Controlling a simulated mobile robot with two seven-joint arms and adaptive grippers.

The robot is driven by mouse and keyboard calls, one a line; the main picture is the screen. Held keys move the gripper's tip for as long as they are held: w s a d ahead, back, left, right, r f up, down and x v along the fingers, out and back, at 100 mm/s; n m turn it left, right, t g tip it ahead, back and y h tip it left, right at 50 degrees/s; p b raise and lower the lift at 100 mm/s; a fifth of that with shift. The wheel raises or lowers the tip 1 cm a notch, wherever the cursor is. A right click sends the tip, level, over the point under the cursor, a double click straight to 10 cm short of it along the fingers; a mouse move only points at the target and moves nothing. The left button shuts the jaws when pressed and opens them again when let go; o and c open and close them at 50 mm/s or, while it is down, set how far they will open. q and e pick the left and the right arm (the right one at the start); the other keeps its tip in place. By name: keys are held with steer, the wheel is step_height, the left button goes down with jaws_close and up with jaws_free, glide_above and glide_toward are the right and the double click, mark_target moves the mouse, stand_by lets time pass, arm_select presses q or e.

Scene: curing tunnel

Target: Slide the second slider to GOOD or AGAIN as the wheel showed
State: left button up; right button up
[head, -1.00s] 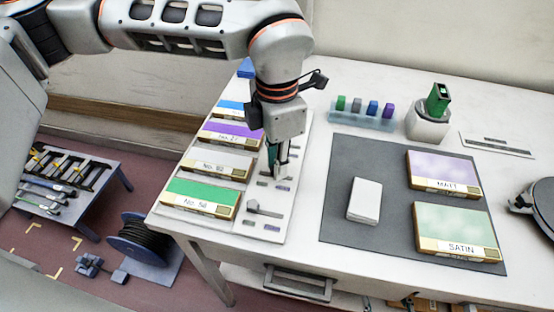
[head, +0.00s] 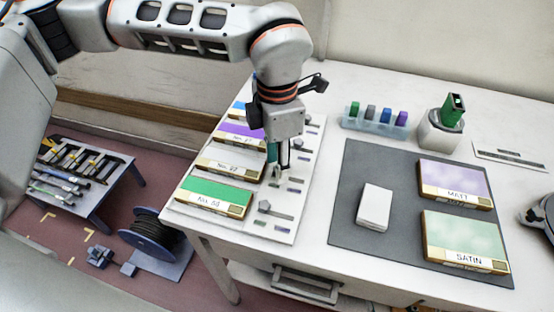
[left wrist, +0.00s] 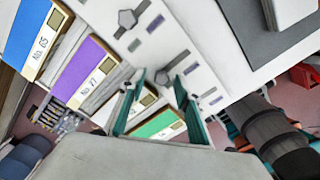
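The pale slider board (head: 301,190) lies at the table's left end, beside sample blocks. The front slider's grey knob (head: 265,207) sits at the left end of its slot. My left gripper (head: 279,172) points down over the slider behind it, beside the white-topped block. In the left wrist view, its teal fingers (left wrist: 158,82) are apart, with a grey slider knob (left wrist: 163,76) showing between and just beyond the tips. I cannot tell whether they touch it. Another knob (left wrist: 127,18) lies farther up. Small green and purple labels mark each slider; their words are unreadable. My right gripper is out of view.
Purple (head: 240,133) and green (head: 213,197) sample blocks line the board's left side. A grey mat (head: 345,215) holds a white block (head: 374,207) and the MATT (head: 455,180) and SATIN (head: 464,235) panels. A green-topped device (head: 440,128) stands behind.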

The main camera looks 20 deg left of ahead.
arm_select(q)
step_height(320, 180, up, 12)
stand_by(0.5)
steer(key=shift+s, duration=0.1)
